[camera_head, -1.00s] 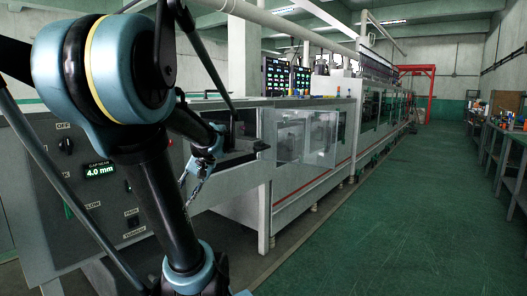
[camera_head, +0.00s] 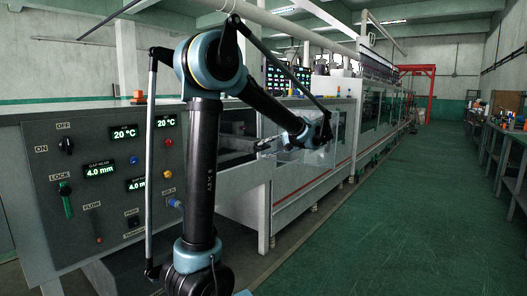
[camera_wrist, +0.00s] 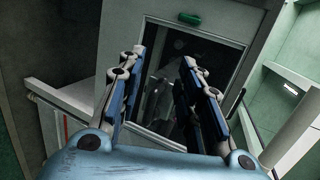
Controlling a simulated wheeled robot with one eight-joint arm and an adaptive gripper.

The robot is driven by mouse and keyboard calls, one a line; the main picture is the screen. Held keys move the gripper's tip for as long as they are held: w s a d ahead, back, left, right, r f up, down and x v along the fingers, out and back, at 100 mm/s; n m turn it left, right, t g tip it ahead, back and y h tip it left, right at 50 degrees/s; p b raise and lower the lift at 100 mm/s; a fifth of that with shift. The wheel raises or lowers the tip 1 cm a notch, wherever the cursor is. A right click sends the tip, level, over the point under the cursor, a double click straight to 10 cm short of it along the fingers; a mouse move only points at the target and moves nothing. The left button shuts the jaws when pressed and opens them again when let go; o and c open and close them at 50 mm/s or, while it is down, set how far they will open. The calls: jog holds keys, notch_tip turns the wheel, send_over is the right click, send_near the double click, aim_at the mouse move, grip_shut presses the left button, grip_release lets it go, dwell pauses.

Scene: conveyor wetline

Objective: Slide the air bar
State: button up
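My gripper (camera_wrist: 162,60) is open in the wrist view, its two blue-padded fingers apart with nothing between them. In the head view my gripper (camera_head: 266,146) is beside the open bay of the long machine (camera_head: 238,150), at the near end of its clear guards. I cannot pick out the air bar with certainty; my arm and gripper cover part of the bay. In the wrist view a pale panel with a dark window (camera_wrist: 165,85) and a green fitting (camera_wrist: 189,19) lies beyond the fingertips.
A control panel (camera_head: 105,215) with knobs, buttons and lit displays stands at the left. A clear guard (camera_head: 335,135) is close beside my gripper. The green floor (camera_head: 390,220) along the machine is free. A workbench (camera_head: 500,150) lines the right side.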

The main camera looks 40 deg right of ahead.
aim_at(267, 148)
jog(key=s+d+r+m+t+h, duration=0.1)
jog(key=s+d+t, duration=0.1)
jog(key=s+d, duration=0.65)
jog(key=x, duration=0.6)
jog(key=d+x, duration=0.1)
jog(key=x, duration=0.5)
jog(key=w+d+r+x, duration=0.1)
jog(key=x, duration=0.5)
jog(key=shift+w+d+r, duration=0.1)
jog(key=shift+w, duration=0.1)
jog(key=shift+s, duration=0.1)
grip_shut()
